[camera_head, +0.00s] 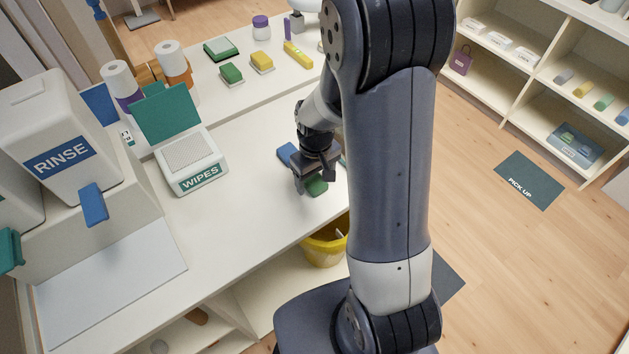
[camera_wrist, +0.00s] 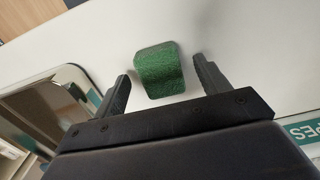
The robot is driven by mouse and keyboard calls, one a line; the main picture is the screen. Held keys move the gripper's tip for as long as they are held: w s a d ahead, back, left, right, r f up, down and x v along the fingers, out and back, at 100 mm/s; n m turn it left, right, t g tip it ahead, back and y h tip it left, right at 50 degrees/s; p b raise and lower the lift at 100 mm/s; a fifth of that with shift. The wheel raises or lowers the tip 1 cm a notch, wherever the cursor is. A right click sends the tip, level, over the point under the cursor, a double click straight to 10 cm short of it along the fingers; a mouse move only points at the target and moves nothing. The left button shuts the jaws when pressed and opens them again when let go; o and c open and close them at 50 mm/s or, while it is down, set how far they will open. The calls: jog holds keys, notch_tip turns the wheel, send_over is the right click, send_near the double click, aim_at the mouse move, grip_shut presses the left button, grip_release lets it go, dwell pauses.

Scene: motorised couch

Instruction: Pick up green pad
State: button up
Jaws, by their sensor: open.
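The green pad (camera_wrist: 160,70) lies on the white counter (camera_head: 250,190). In the wrist view it sits between and slightly beyond the two open fingers of my gripper (camera_wrist: 161,84), with a gap on each side. In the head view the green pad (camera_head: 316,186) shows partly below my gripper (camera_head: 312,184), which is low over the counter and hides part of it. My gripper is open and empty.
A blue pad (camera_head: 286,152) lies just behind my gripper. The wipes box (camera_head: 194,160) with a raised green lid and the rinse dispenser (camera_head: 55,140) stand to the left. A yellow bin (camera_head: 325,247) is below the counter's front edge. Sponges (camera_head: 232,75) sit on the raised back shelf.

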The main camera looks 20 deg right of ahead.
jog(key=shift+c, duration=0.2)
jog(key=c, duration=1)
